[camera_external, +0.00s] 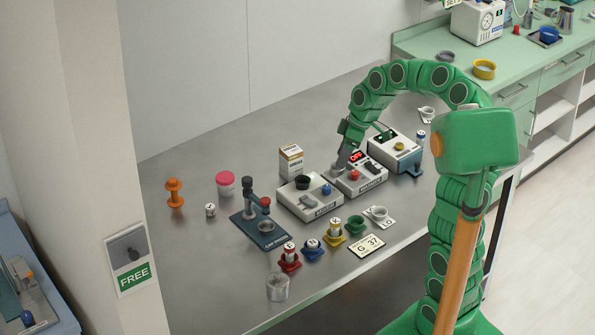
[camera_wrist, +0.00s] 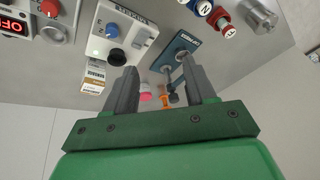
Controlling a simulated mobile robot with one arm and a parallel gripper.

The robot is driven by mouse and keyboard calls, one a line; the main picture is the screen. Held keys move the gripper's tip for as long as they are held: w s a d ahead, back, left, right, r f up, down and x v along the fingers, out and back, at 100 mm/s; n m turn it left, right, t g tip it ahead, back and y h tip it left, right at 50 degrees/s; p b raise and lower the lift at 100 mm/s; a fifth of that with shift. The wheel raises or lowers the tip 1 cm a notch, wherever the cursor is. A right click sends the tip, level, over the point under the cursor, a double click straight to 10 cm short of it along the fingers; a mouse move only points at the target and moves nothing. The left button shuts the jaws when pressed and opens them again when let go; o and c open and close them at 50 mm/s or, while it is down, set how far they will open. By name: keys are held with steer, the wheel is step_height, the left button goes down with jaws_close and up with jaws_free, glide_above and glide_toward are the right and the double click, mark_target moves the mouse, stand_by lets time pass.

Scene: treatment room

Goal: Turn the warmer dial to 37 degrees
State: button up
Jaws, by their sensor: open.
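My gripper (camera_external: 344,158) is over the back left part of the middle white device (camera_external: 372,180). In the wrist view my gripper (camera_wrist: 158,62) is open, with nothing between its fingers. The middle device has a lit red display (camera_external: 357,156) that reads OFF in the wrist view (camera_wrist: 14,26), and a red dial (camera_external: 354,175), also in the wrist view (camera_wrist: 49,8). The white device to its left (camera_external: 312,210) has a blue dial (camera_external: 326,190) and a black round part (camera_external: 302,182). I cannot read which device is the warmer. A card (camera_external: 367,245) reads "G 37".
A third white device (camera_external: 394,152) stands on the right. A white carton (camera_external: 291,161) is behind the left device, and a dark blue stand (camera_external: 258,228) is left of it. Several coloured holders, one of them red (camera_external: 290,261), line the front. The table's far left is mostly clear.

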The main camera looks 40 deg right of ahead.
steer(key=w+d+f, duration=0.5)
steer(key=d, duration=0.2)
steer(key=t, duration=0.1)
glide_toward(355, 172)
steer(key=shift+h, duration=0.3)
steer(key=shift+a+x, duration=0.1)
steer(key=shift+x, duration=2.05)
steer(key=shift+a+x, duration=0.15)
steer(key=shift+x, duration=2)
steer(key=shift+r, duration=0.1)
jaws_close()
